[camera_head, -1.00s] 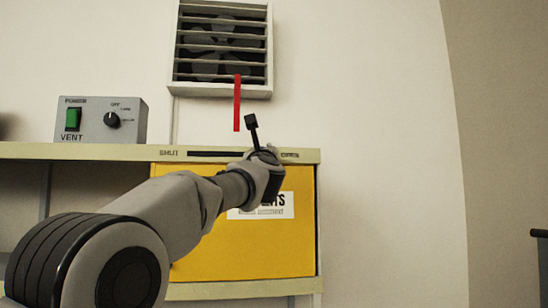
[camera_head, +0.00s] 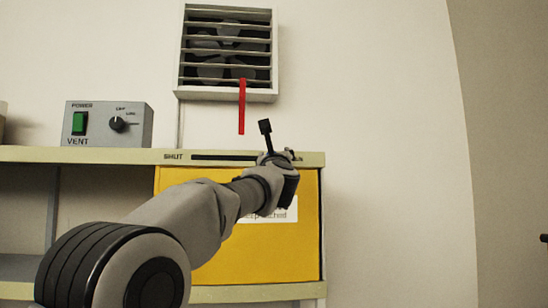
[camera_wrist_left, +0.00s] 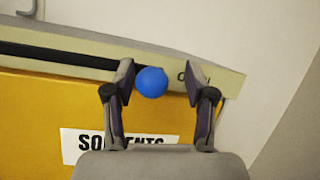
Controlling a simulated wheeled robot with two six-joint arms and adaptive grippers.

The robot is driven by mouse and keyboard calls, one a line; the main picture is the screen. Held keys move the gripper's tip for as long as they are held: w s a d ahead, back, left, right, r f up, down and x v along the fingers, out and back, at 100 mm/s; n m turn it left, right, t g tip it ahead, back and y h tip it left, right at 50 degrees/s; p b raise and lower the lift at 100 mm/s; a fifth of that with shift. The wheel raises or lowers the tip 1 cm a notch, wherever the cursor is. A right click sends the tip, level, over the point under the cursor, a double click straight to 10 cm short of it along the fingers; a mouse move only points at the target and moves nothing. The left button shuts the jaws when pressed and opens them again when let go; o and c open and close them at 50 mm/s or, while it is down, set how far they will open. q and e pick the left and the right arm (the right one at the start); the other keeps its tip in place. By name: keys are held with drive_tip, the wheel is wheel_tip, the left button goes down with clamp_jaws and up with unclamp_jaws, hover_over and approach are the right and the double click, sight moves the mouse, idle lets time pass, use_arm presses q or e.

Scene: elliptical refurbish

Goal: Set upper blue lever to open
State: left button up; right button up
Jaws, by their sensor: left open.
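The blue lever knob (camera_wrist_left: 151,82) shows as a round blue ball in the left wrist view, in front of the shelf edge with the dark slot. My left gripper (camera_wrist_left: 160,80) is open, with one finger on each side of the knob; the knob is nearer the left finger, and I cannot tell whether they touch. In the head view my left gripper (camera_head: 283,167) is at the right end of the slot (camera_head: 222,157), and it hides the knob. The label SHUT (camera_head: 173,157) is at the slot's left end. The label at the right end is mostly covered by my gripper.
A yellow cabinet (camera_head: 240,255) with a white label (camera_wrist_left: 92,146) is below the shelf edge. A grey vent control box (camera_head: 108,124) with a green switch stands on the shelf at left. A louvred vent (camera_head: 228,50) with a red strip (camera_head: 242,106) hangs above.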

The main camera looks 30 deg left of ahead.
use_arm(q)
drive_tip(key=shift+s, duration=0.2)
drive_tip(key=v, duration=0.7)
drive_tip(key=shift+d+f, duration=0.1)
